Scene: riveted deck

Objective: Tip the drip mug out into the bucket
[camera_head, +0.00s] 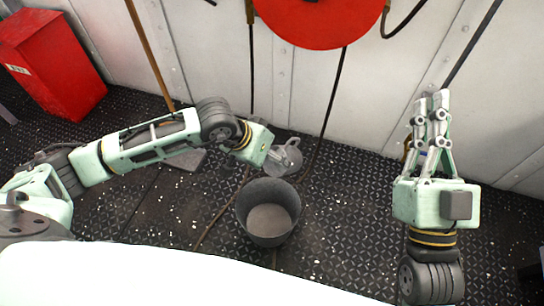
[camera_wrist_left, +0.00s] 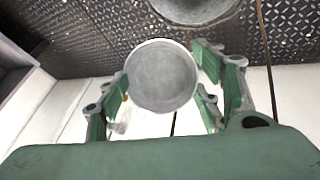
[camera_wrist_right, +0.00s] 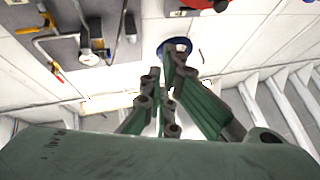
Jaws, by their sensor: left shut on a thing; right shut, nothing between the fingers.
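The grey drip mug (camera_head: 285,158) is at the end of my left gripper (camera_head: 268,152), just beyond the bucket's far rim in the head view. In the left wrist view the mug (camera_wrist_left: 162,76) shows as a round grey shape with a pale rim, between the green fingers, which are shut on it. I cannot tell how far it is tilted or whether it holds anything. The dark grey bucket (camera_head: 242,212) stands upright on the deck, its inside bare and grey; part of it also shows in the left wrist view (camera_wrist_left: 195,10). My right gripper (camera_head: 432,105) is shut and empty, off to the right.
A red cabinet (camera_head: 52,62) stands at the back left. A red disc (camera_head: 318,22) hangs on the white wall (camera_head: 400,70), with dark hoses below it. A brown pole (camera_head: 148,52) leans behind my left arm. The dark deck (camera_head: 345,220) between bucket and right arm is clear.

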